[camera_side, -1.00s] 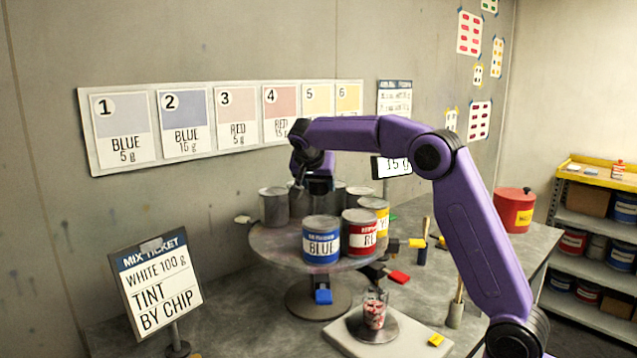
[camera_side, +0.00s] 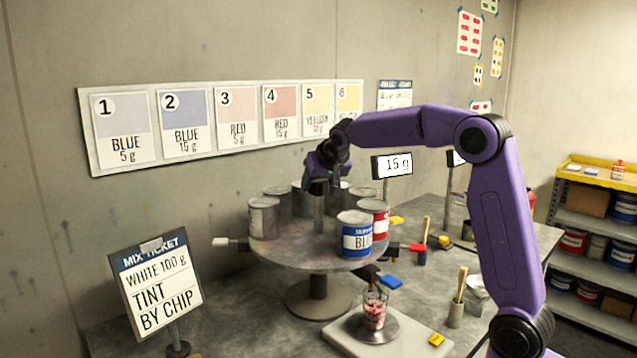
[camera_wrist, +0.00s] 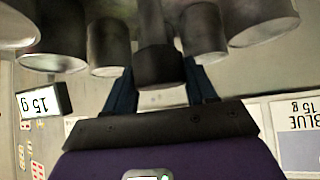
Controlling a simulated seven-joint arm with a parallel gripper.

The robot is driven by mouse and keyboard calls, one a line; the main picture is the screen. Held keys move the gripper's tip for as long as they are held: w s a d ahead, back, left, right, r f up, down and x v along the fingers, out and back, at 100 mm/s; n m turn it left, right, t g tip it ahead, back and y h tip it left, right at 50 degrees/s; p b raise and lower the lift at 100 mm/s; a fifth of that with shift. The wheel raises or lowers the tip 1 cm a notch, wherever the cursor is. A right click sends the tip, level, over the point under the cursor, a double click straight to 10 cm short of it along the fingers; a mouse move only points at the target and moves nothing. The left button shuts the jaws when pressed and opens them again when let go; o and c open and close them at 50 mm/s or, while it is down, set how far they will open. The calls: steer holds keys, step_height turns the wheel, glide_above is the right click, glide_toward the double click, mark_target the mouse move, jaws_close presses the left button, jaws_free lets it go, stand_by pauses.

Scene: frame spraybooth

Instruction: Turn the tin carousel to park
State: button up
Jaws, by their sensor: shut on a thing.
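The tin carousel (camera_side: 290,257) is a round grey turntable on a pedestal. A blue-labelled tin (camera_side: 356,236) stands at its front right, with a red-labelled tin (camera_side: 376,214) behind it. Several plain grey tins, one at the left edge (camera_side: 264,218), stand around the rest. Coloured tabs stick out below the rim: blue (camera_side: 391,282), red (camera_side: 417,247), yellow (camera_side: 397,220) and white (camera_side: 221,242). My gripper (camera_side: 319,187) points down over the middle, shut on the dark knob (camera_wrist: 160,66) of the centre post (camera_side: 319,215). The tins partly hide the post.
A cup with red and white contents (camera_side: 374,312) stands on a scale (camera_side: 345,345) in front. A display (camera_side: 392,164) reads 15 g behind. The mix ticket sign (camera_side: 156,285) stands at the left. Brushes (camera_side: 461,285) stand in holders at the right, near my arm.

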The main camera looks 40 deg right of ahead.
steer(key=n+y, duration=0.5)
steer(key=n, duration=0.1)
steer(key=shift+d+n, duration=0.1)
steer(key=shift+n, duration=0.3)
steer(key=n+g+y, duration=0.1)
steer(key=n+y, duration=0.1)
steer(key=n, duration=0.1)
steer(key=n+g+y, duration=0.1)
steer(key=n+y, duration=0.1)
steer(key=n, duration=0.1)
stand_by(0.3)
steer(key=o, duration=1.4)
steer(key=v, duration=1.7)
steer(key=shift+d, duration=0.2)
